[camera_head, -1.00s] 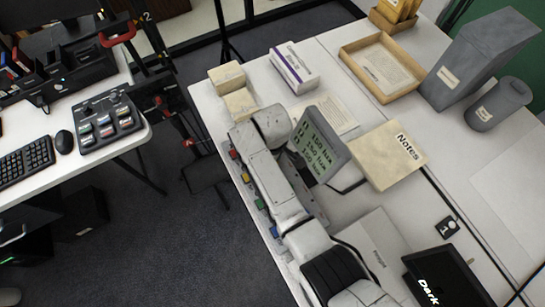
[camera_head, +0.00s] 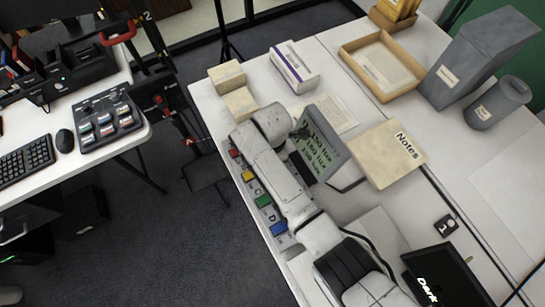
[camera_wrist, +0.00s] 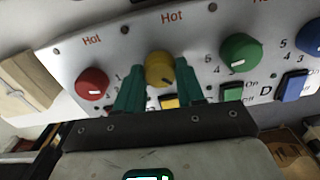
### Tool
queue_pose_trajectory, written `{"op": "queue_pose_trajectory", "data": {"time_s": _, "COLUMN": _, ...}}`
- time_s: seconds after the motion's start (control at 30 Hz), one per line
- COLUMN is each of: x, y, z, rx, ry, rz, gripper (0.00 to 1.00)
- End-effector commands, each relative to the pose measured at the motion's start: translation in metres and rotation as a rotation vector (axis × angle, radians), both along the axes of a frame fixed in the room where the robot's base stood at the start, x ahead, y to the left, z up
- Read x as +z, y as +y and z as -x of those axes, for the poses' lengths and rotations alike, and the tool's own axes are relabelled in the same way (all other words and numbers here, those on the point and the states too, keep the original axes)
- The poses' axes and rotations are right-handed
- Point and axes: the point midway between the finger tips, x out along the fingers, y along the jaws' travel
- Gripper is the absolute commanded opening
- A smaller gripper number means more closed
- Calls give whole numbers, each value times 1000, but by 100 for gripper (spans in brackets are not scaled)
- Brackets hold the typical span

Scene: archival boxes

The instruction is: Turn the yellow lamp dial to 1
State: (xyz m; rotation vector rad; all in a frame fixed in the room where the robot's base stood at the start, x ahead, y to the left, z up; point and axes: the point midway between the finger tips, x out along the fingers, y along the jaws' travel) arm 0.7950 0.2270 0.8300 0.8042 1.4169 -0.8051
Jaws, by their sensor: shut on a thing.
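The yellow lamp dial (camera_wrist: 159,67) sits in the wrist view on a pale panel (camera_wrist: 125,48), between a red dial (camera_wrist: 91,84) and a green dial (camera_wrist: 241,51). My gripper (camera_wrist: 158,76) has its green fingers on either side of the yellow dial and is shut on it. The dial's pointer mark is not clear, so I cannot tell its setting. A yellow switch (camera_wrist: 169,102) lies below it, partly hidden by my gripper. In the head view my arm hides the dials, but coloured switches show along the panel's edge, including a yellow one (camera_head: 248,176).
A display (camera_head: 320,144) with green lux readings stands beside my arm. A Notes folder (camera_head: 382,155) and a dark screen (camera_head: 445,280) are to the right. Two small boxes (camera_head: 227,77) and a white-purple box (camera_head: 294,66) stand beyond.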

Motion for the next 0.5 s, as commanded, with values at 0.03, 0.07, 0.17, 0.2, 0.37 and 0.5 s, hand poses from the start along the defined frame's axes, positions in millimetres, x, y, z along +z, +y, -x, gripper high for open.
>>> {"op": "queue_pose_trajectory", "data": {"time_s": 0.03, "x": 1, "y": 1, "z": -1, "rx": 45, "ry": -3, "rz": -3, "gripper": 8}}
{"op": "queue_pose_trajectory", "data": {"time_s": 0.07, "x": 1, "y": 1, "z": -1, "rx": 74, "ry": -3, "rz": -3, "gripper": 8}}
{"op": "queue_pose_trajectory", "data": {"time_s": 0.17, "x": 1, "y": 1, "z": -1, "rx": 169, "ry": -3, "rz": -3, "gripper": 8}}
{"op": "queue_pose_trajectory", "data": {"time_s": 0.2, "x": 1, "y": 1, "z": -1, "rx": 206, "ry": -3, "rz": -2, "gripper": 8}}
{"op": "queue_pose_trajectory", "data": {"time_s": 0.37, "x": 1, "y": 1, "z": -1, "rx": 350, "ry": -3, "rz": -3, "gripper": 8}}
{"op": "queue_pose_trajectory", "data": {"time_s": 0.5, "x": 1, "y": 1, "z": -1, "rx": 460, "ry": -3, "rz": -2, "gripper": 8}}
